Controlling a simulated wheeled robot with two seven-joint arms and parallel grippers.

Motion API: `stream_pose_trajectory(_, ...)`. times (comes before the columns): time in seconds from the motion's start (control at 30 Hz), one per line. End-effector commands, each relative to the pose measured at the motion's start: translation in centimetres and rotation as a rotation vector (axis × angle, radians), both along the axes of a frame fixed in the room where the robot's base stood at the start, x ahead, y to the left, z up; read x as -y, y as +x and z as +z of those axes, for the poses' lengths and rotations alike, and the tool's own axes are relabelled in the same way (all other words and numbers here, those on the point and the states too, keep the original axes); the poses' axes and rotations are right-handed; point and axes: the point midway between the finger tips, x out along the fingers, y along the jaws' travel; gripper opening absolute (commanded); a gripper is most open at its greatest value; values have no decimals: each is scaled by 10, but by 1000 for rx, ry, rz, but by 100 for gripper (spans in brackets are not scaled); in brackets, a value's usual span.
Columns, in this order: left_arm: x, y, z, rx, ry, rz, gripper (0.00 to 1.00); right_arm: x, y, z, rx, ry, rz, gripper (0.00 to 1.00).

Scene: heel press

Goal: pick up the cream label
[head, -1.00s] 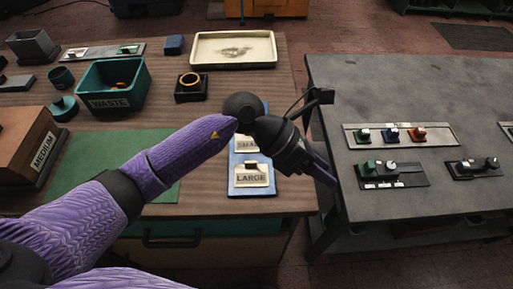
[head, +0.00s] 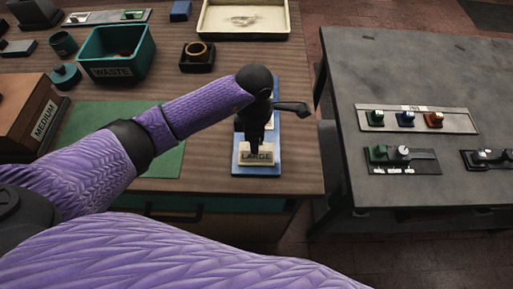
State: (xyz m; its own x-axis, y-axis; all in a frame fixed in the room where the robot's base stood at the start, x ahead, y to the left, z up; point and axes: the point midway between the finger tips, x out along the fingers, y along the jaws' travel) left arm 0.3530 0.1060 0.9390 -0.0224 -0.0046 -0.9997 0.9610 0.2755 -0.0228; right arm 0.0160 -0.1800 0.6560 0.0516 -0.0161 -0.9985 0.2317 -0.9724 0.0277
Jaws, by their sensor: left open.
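A cream label (head: 257,158) marked LARGE sits on the near part of a blue board (head: 241,174) on the wooden table. A second cream label behind it is mostly hidden by my left gripper; only a sliver of it shows. My left gripper (head: 256,147) points down over the back edge of the LARGE label and is open. I cannot tell whether its fingertips touch the label. My right gripper is out of view.
A green mat (head: 168,160) lies left of the board. A teal WASTE bin (head: 117,58), a dark block with a ring (head: 198,56) and a cream tray (head: 245,21) stand farther back. A grey table (head: 420,75) with switch panels stands right, across a gap.

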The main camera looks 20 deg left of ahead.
Motion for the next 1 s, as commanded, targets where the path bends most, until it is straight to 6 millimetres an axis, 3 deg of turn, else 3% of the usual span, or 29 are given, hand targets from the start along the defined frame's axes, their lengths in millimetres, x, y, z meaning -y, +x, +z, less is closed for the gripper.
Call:
stream_pose_trajectory(0.03,0,0,0,0,0,0,53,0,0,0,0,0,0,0)
stream_pose_trajectory(0.3,0,0,1,0,-1,0,0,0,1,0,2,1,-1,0)
stream_pose_trajectory(0.67,0,0,2,1,-2,1,0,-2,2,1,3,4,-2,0)
stream_pose_trajectory(0.77,0,1,18,4,-2,1,0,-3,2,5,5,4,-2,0)
stream_pose_trajectory(1.0,0,1,81,5,-2,-1,0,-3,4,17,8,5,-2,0)
